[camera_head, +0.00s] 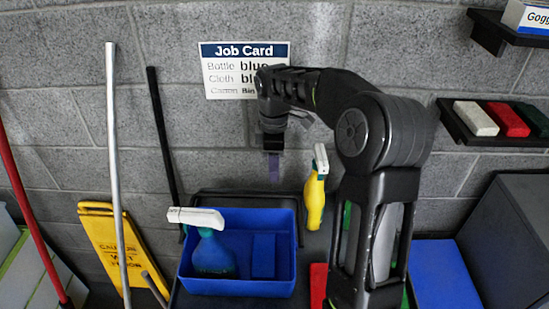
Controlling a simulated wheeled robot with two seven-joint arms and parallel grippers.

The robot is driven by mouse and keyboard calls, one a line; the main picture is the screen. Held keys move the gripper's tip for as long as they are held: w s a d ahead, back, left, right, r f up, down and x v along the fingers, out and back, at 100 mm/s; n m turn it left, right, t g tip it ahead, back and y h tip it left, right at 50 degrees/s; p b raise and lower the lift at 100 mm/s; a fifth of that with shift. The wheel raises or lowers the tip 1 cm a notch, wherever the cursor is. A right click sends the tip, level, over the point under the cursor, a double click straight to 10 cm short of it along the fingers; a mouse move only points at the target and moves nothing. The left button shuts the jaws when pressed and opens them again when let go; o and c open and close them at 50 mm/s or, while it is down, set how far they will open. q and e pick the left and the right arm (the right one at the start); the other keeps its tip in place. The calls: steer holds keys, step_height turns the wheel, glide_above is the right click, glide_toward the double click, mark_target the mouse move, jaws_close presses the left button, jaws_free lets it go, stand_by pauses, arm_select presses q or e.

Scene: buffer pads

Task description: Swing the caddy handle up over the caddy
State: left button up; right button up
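The blue caddy (238,287) stands low in the middle of the view on a dark surface. A spray bottle (212,252) with a white head and a blue block (263,256) are inside it. A dark band (245,201) runs along the caddy's back edge; I cannot tell whether it is the handle or part of the surface behind. No handle stands up over the caddy. My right gripper (273,165) points down above the caddy's back right part, in front of the wall and apart from the caddy. Its finger gap is not clear. My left gripper is not in view.
A yellow spray bottle (316,192) stands right of the caddy, close to my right arm. A red item (318,285) is below it. A yellow caution sign (108,245) and several poles lean at left. A shelf with coloured blocks (506,120) and a job card (228,72) are on the wall.

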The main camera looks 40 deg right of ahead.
step_height(320, 180, down, 9)
steer(key=b, duration=0.6)
steer(key=shift+r+b, duration=0.2)
steer(key=shift+b, duration=0.1)
steer(key=shift+f+b, duration=0.35)
steer(key=shift+f, duration=0.35)
steer(key=c, duration=0.7)
steer(key=shift+s+a+r+p, duration=0.15)
steer(key=shift+r+p, duration=1.15)
steer(key=shift+r, duration=0.5)
